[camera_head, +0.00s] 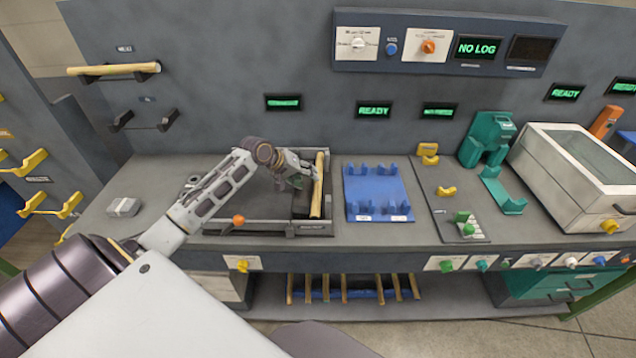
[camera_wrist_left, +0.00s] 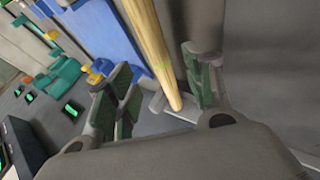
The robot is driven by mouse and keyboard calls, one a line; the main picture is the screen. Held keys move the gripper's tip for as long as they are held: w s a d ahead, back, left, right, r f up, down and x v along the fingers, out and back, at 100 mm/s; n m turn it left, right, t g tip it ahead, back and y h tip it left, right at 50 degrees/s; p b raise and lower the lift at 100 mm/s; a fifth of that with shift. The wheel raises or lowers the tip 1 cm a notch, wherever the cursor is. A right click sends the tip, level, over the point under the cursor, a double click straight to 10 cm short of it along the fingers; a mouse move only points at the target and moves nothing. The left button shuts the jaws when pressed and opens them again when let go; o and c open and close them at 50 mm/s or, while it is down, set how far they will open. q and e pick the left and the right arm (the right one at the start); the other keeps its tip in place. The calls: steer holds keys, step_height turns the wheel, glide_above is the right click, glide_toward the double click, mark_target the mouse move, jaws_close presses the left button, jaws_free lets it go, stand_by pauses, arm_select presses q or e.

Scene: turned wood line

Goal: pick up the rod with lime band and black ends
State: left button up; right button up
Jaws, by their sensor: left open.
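A pale wooden rod (camera_head: 318,185) lies along the right side of a grey tray (camera_head: 312,230) on the bench. In the left wrist view the rod (camera_wrist_left: 150,42) runs between the two fingers, with a faint lime mark near its lower part; I see no black end there. My left gripper (camera_head: 301,177) is at the rod's left side in the head view. In the left wrist view the gripper (camera_wrist_left: 158,90) is open, its green-padded fingers on either side of the rod with gaps. My right gripper is out of view.
A blue rack (camera_head: 376,210) stands right of the tray. Another wooden rod (camera_head: 110,69) rests on wall hooks at the upper left. Several rods (camera_head: 344,289) stand on the shelf below. A white-framed box (camera_head: 570,208) and a green stand (camera_head: 486,138) are to the right.

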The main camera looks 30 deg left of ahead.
mark_target(315, 182)
arm_select(q)
steer(key=shift+w+d+f, duration=0.2)
steer(key=shift+w+f, duration=0.1)
steer(key=shift+f, duration=0.05)
steer(key=shift+p+x, duration=0.5)
steer(key=shift+x, duration=2.05)
steer(key=shift+w, duration=0.1)
steer(key=shift+c, duration=0.2)
jaws_close()
